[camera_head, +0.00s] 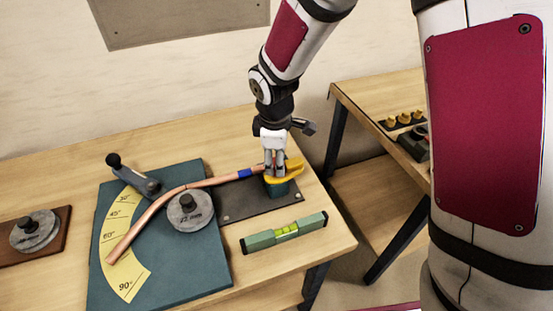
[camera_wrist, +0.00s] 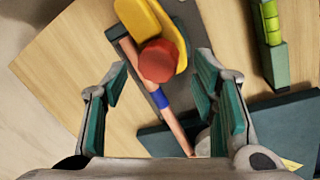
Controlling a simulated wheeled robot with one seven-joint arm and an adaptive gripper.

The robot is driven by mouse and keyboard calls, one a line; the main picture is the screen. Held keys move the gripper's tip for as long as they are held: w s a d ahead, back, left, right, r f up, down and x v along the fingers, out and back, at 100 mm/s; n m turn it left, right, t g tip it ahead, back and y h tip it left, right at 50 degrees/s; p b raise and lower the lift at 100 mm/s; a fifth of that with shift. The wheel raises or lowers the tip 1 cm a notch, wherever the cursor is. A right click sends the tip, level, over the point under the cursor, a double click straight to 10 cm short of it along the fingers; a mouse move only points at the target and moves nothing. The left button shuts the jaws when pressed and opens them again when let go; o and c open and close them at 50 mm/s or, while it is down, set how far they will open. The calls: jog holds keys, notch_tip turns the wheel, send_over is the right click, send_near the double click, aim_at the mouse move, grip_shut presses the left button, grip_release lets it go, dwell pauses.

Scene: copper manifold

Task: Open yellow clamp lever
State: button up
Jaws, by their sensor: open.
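The yellow clamp lever (camera_head: 294,167) tops a dark green clamp block (camera_head: 280,189) at the right of the bench. In the wrist view the yellow lever (camera_wrist: 139,17) lies at the top, with a red round piece (camera_wrist: 159,61) beside it. My gripper (camera_head: 274,172) points down at the clamp. In the wrist view my gripper (camera_wrist: 165,80) is open, its two fingers on either side of the red piece, with no visible contact. The copper tube (camera_head: 147,220) runs to the clamp and has a blue band (camera_head: 245,173). Fingers partly hide the clamp in the head view.
A teal bending board (camera_head: 185,265) carries a yellow angle scale (camera_head: 128,277), a grey round former (camera_head: 190,212) and a black-knobbed handle (camera_head: 130,174). A green level (camera_head: 285,233) lies in front of the clamp. Another bench (camera_head: 370,95) stands to the right.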

jog(key=shift+w+d+f, duration=0.1)
jog(key=shift+w+f, duration=0.1)
jog(key=shift+f, duration=0.8)
jog(key=shift+w+f, duration=0.2)
jog(key=shift+f, duration=0.8)
grip_shut()
